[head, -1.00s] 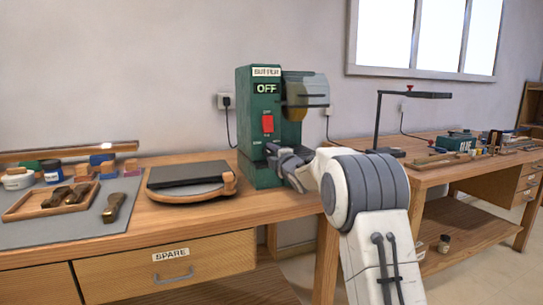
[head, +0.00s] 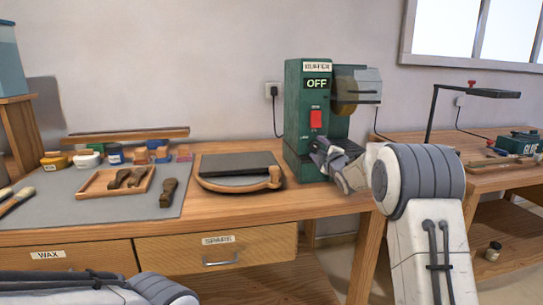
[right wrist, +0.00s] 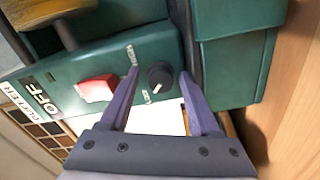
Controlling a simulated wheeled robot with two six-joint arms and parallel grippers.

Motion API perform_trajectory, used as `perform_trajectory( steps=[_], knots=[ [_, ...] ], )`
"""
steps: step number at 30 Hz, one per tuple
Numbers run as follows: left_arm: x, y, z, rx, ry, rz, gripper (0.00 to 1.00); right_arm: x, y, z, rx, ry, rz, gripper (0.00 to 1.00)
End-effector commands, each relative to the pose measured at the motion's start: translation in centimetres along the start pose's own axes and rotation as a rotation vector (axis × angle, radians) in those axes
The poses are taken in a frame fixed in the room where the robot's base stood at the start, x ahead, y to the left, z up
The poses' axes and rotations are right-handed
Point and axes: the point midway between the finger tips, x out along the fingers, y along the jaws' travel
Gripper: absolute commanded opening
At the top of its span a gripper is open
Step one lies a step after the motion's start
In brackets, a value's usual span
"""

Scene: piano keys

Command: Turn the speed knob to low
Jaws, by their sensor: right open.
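The green buffer machine (head: 296,125) stands on the wooden workbench, with an OFF display (head: 317,83) and a red switch (head: 316,118). In the right wrist view, the black round speed knob (right wrist: 160,75) is on the green panel, with a small pale mark at its lower edge. In the head view my right gripper (head: 324,150) covers the knob. My left gripper is out of frame.
Part of my left arm shows at lower left.

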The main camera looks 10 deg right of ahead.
Motion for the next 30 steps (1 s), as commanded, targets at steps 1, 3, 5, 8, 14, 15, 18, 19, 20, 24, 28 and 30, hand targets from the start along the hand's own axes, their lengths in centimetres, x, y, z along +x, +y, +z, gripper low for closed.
perform_trajectory(
  steps=[1,3,5,8,14,15,18,19,20,24,28,30],
  knots=[
    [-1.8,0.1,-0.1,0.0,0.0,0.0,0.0,0.0,0.1,-0.3,0.06,-0.001,-0.014,0.75],
    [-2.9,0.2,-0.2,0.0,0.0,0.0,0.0,0.0,0.1,-0.3,0.144,-0.001,-0.014,0.75],
    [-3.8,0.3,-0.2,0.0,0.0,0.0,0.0,0.0,0.1,-0.4,0.217,-0.001,-0.013,0.75],
    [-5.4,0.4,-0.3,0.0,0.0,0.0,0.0,0.0,0.1,-0.4,0.337,-0.002,-0.013,0.75],
    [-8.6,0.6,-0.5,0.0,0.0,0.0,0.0,0.0,0.1,-0.4,0.582,-0.003,-0.011,0.75],
    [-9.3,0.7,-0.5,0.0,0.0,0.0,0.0,0.0,0.2,-0.4,0.632,-0.002,-0.009,0.75],
    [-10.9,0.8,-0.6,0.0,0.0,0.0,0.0,0.0,0.3,-0.4,0.758,-0.002,-0.008,0.75],
    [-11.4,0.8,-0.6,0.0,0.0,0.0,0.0,0.0,0.3,-0.4,0.796,-0.002,-0.008,0.75],
    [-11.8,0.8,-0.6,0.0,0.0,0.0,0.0,0.0,0.3,-0.4,0.834,-0.003,-0.008,0.75],
    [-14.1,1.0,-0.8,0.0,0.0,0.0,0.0,0.0,0.3,-0.4,1.016,-0.003,-0.006,0.75],
    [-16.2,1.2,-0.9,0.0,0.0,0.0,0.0,0.0,0.3,-0.5,1.186,-0.003,-0.006,0.75],
    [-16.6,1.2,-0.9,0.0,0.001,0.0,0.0,-0.3,0.0,-0.3,1.262,-0.002,-0.004,0.75]
  ],
)
